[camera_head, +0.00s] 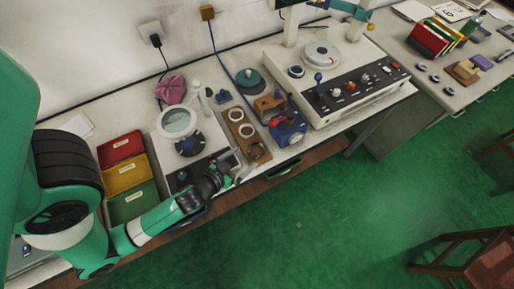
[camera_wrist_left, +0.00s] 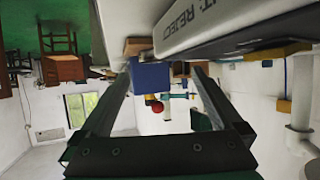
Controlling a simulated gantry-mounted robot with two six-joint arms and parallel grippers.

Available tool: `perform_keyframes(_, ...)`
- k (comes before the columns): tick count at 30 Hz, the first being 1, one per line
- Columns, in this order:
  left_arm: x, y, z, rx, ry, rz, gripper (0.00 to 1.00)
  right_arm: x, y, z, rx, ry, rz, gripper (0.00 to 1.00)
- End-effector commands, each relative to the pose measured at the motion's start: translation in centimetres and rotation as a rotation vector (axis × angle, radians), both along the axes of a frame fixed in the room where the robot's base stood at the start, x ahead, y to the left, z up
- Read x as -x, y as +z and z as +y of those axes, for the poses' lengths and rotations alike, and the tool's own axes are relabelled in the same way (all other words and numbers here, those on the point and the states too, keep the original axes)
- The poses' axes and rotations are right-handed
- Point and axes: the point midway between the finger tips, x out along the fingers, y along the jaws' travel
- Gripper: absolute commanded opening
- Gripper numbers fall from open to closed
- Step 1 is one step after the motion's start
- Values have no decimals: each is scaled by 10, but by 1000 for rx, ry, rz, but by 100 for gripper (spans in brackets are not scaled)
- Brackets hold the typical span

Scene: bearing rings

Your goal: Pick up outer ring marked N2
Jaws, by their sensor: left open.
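A brown wooden holder (camera_head: 243,138) lies on the bench and carries pale rings. One ring (camera_head: 236,115) sits at its far end and another ring (camera_head: 247,130) sits closer to its middle. The marking N2 cannot be read on either. My left gripper (camera_head: 234,163) is beside the near end of the holder, low over the bench's front part. In the left wrist view its two fingers (camera_wrist_left: 163,70) stand wide apart with nothing held between them. A blue block (camera_wrist_left: 151,74) and a red knob (camera_wrist_left: 156,104) show beyond the fingers. My right gripper is not in view.
Red, yellow and green bins (camera_head: 127,177) stand left of the holder. A blue device with a red handle (camera_head: 288,130) stands just to its right, and a large control console (camera_head: 350,88) stands behind. A round glass-topped dish (camera_head: 177,122) lies left.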

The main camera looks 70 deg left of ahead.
Motion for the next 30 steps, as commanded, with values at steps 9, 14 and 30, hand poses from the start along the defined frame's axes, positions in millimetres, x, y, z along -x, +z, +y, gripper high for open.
perform_keyframes(9, -19, -11, 9, -2, 0, -1, 100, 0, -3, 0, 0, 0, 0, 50)
perform_keyframes(14, -40, -22, 20, -1, 2, -1, 100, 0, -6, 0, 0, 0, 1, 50)
perform_keyframes(30, -46, -26, 24, -1, 0, 0, 57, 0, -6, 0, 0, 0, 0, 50)
